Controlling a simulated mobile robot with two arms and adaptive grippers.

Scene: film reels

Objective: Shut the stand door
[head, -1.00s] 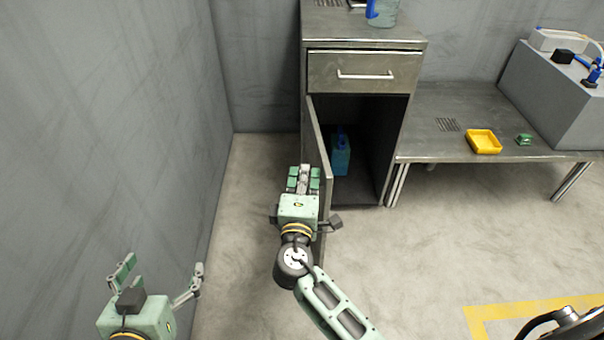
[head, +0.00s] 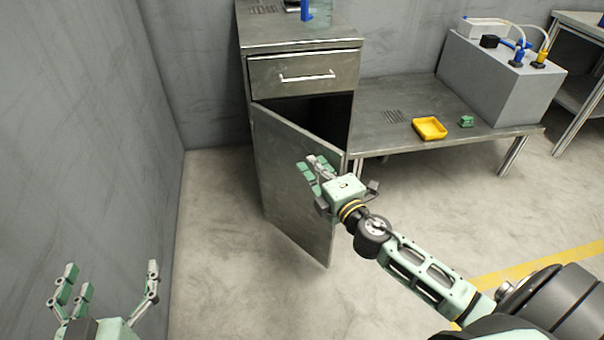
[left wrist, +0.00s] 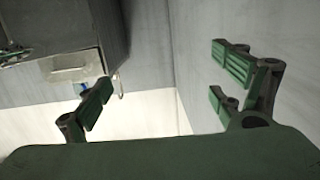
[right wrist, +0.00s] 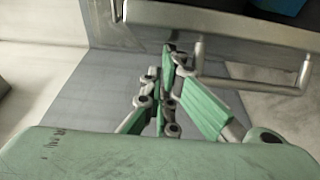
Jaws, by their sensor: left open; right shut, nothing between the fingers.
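The stand (head: 255,75) is a grey metal cabinet with a closed top drawer. Its door (head: 290,195) hangs partly open, hinged on the left, with its free edge swung out to the right toward the front. A dark gap shows above the door's top edge. My right gripper (head: 316,168) is shut and empty at the door's outer face, near the upper free edge; whether it touches is unclear. It also shows shut in the right wrist view (right wrist: 168,75), before a metal bar handle (right wrist: 250,80). My left gripper (head: 110,272) is open and empty, well left of the door.
A low metal table (head: 390,135) adjoins the stand on the right, bearing a yellow tray (head: 430,128), a small green item (head: 466,121) and a grey block (head: 500,85). A wall (head: 90,120) rises at left. The floor (head: 210,230) between wall and door is clear.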

